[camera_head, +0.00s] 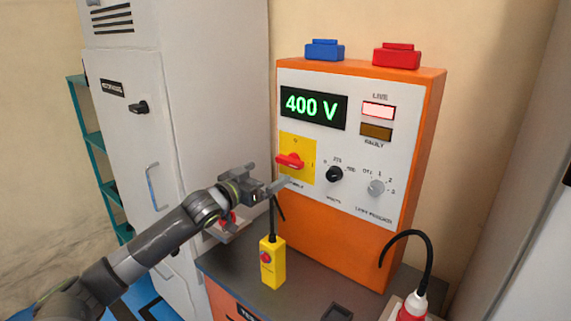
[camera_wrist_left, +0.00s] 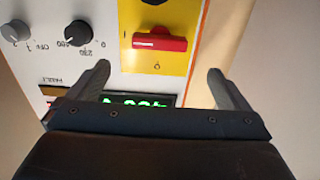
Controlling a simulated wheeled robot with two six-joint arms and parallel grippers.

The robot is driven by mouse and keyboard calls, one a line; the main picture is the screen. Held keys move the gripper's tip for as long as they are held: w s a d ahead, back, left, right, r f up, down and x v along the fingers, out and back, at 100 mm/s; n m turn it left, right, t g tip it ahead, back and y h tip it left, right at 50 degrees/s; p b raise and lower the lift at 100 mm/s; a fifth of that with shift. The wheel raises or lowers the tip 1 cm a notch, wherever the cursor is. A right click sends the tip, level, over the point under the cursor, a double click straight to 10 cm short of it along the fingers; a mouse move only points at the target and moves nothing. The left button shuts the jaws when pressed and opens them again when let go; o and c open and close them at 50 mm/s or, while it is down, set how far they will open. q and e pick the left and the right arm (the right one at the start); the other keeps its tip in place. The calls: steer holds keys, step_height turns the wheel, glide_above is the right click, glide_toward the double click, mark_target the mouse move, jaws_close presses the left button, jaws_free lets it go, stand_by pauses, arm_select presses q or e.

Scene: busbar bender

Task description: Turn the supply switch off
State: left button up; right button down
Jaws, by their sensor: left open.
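The supply switch is a red handle (camera_head: 290,160) on a yellow plate (camera_head: 303,145), on the front of an orange and white supply box. The handle lies about level, pointing toward the "I" mark at the right. The "O" mark is at the top of the plate. The handle also shows in the left wrist view (camera_wrist_left: 160,42), where the picture is upside down. My left gripper (camera_head: 268,181) is open and empty, close in front of the panel. In the wrist view its fingers (camera_wrist_left: 160,72) are spread wide and the handle is beyond the tips, not between them.
The green display (camera_head: 312,107) reads 400 V and the LIVE lamp (camera_head: 378,110) is lit pale. Two knobs (camera_head: 334,174) sit right of the switch. A yellow pendant (camera_head: 272,262) stands on the bench below my gripper. A grey cabinet (camera_head: 150,130) is at the left.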

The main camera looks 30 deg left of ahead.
mark_target(286, 162)
arm_select(q)
steer(key=w, duration=0.9)
steer(key=shift+w+d, duration=0.1)
steer(key=shift+d, duration=0.3)
steer(key=shift+p, duration=0.35)
steer(key=c, duration=1)
